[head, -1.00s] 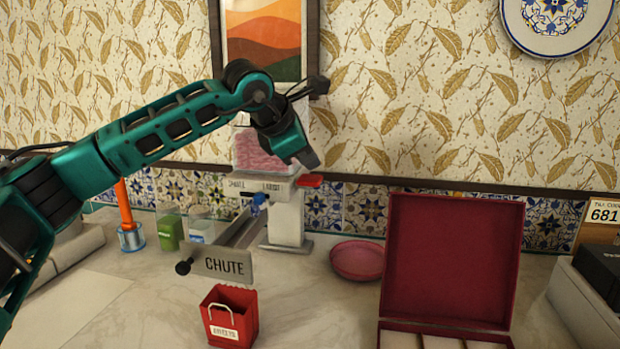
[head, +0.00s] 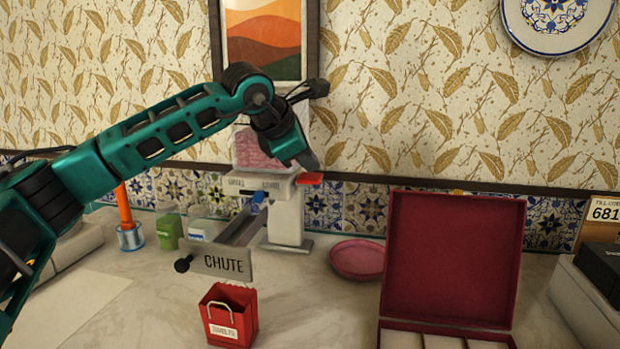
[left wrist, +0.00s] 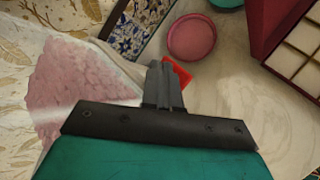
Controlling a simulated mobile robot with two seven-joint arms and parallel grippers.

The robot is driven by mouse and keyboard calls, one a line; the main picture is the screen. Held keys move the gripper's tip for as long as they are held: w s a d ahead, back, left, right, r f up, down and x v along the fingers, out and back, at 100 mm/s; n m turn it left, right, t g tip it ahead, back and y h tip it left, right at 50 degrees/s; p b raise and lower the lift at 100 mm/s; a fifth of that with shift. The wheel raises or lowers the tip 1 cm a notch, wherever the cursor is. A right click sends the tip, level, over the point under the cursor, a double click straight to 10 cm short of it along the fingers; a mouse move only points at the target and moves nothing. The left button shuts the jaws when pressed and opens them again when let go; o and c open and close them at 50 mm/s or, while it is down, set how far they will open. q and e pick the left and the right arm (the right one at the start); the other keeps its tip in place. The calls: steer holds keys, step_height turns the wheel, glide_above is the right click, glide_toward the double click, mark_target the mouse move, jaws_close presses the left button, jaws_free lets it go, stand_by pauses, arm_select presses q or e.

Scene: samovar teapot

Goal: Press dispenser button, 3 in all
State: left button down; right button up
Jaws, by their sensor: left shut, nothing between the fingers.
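The dispenser (head: 287,218) is a pale machine with a hopper of pink contents (head: 256,152) on top, standing against the tiled wall. Its red button (head: 311,178) sticks out at the upper right and also shows in the left wrist view (left wrist: 180,76). My left gripper (head: 309,163) is shut and empty, fingertips pointing down just above the red button. In the left wrist view its fingers (left wrist: 163,75) partly cover the button. I cannot tell whether they touch it. My right gripper is in neither view.
A pink dish (head: 357,260) and an open red box (head: 452,258) stand to the right. A green jar (head: 170,231) and an orange-handled tool (head: 125,208) stand left.

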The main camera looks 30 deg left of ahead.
mark_target(308, 177)
arm_select(q)
steer(key=shift+f+b, duration=1.1)
steer(key=shift+f, duration=0.25)
stand_by(1.0)
steer(key=shift+r, duration=0.1)
steer(key=shift+r+p, duration=1.3)
steer(key=shift+r, duration=0.35)
step_height(308, 177, up, 5)
steer(key=p, duration=0.4)
steer(key=shift+r, duration=0.1)
stand_by(0.7)
stand_by(1.4)
